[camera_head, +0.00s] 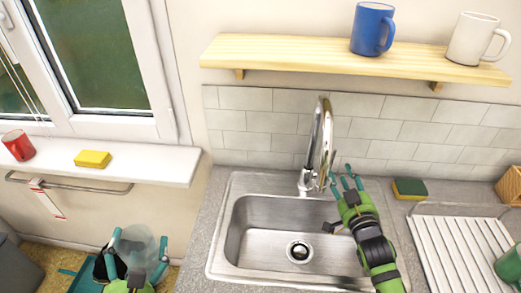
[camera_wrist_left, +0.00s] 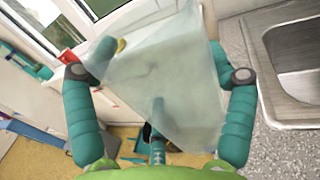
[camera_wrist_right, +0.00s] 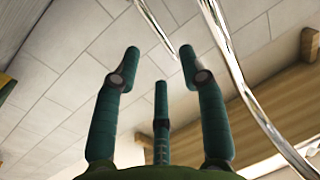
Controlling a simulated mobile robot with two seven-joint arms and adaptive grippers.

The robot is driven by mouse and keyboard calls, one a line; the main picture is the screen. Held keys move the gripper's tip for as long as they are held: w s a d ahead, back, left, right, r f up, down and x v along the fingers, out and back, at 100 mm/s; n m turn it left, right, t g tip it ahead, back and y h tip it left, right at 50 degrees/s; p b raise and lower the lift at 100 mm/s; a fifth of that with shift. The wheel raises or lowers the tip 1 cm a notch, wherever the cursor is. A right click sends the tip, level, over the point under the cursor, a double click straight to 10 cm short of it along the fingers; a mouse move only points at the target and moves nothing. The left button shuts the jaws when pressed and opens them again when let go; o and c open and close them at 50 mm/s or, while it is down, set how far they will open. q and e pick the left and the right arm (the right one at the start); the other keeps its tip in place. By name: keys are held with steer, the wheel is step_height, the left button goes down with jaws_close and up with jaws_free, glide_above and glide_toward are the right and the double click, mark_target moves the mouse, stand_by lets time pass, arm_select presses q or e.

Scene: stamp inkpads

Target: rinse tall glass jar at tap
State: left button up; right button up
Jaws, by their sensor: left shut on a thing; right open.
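The tall clear glass jar (camera_head: 140,247) is held by my left gripper (camera_head: 140,256), to the left of the counter and below the window sill. In the left wrist view, the see-through jar (camera_wrist_left: 165,85) sits tilted between the teal fingers. The chrome tap (camera_head: 320,140) stands at the back of the steel sink (camera_head: 240,240). My right gripper (camera_head: 346,180) is open and empty, just right of the tap's base. The right wrist view shows its spread fingers (camera_wrist_right: 160,70) near the chrome spout (camera_wrist_right: 228,55). I cannot tell whether they touch the tap.
A yellow sponge (camera_head: 92,158) and a red mug (camera_head: 18,145) are on the sill. A wooden shelf (camera_head: 300,59) holds a blue mug (camera_head: 372,28) and a white mug (camera_head: 476,38). A green-yellow sponge (camera_head: 410,188) lies right of the tap, behind the drainer (camera_head: 455,245). The basin is empty.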

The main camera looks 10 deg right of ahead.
steer(key=w, duration=0.7)
steer(key=shift+w+d+r+p, duration=0.1)
steer(key=shift+w+d+p, duration=0.1)
steer(key=shift+w+p, duration=0.2)
jaws_close()
